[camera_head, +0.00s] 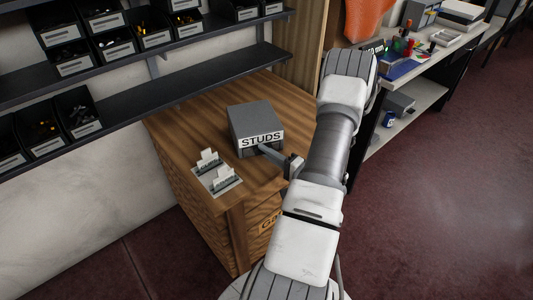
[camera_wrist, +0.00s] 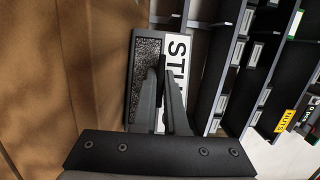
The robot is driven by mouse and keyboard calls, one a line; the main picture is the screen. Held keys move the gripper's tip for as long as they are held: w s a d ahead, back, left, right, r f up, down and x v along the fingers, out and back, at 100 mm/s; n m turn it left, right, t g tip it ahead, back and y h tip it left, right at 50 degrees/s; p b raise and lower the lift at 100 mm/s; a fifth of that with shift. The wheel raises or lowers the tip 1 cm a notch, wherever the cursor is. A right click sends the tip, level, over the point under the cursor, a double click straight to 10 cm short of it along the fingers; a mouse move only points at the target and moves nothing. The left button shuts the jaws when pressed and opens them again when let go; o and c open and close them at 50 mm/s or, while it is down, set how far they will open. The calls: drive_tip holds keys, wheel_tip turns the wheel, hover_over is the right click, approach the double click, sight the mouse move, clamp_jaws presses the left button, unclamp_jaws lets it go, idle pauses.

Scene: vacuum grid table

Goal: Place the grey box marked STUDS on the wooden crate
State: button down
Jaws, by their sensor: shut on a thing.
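The grey box marked STUDS (camera_head: 253,120) is over the top of the wooden crate (camera_head: 180,125), toward its back middle. I cannot tell whether it rests on the wood or hangs just above it. My gripper (camera_head: 266,150) is at the front of the box, below its white label, and is shut on it. In the wrist view the box (camera_wrist: 144,55) shows a speckled dark strip and the label, partly hidden behind my gripper's fingers (camera_wrist: 166,78). The exact grip point is hidden.
A small grey tray with white cards (camera_head: 229,187) sits on the crate's front left. Dark shelves with parts bins (camera_head: 115,45) run along the wall behind. A cluttered workbench (camera_head: 430,70) stands at the right. Bare wood lies left of the box.

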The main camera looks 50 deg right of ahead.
drive_tip(key=shift+f, duration=0.15)
drive_tip(key=c, duration=1)
unclamp_jaws()
drive_tip(key=shift+o, duration=0.2)
drive_tip(key=shift+s+r, duration=0.2)
drive_tip(key=shift+s, duration=0.05)
drive_tip(key=s+p, duration=0.3)
drive_tip(key=s, duration=0.8)
drive_tip(key=shift+s+d, duration=0.3)
drive_tip(key=shift+f, duration=0.1)
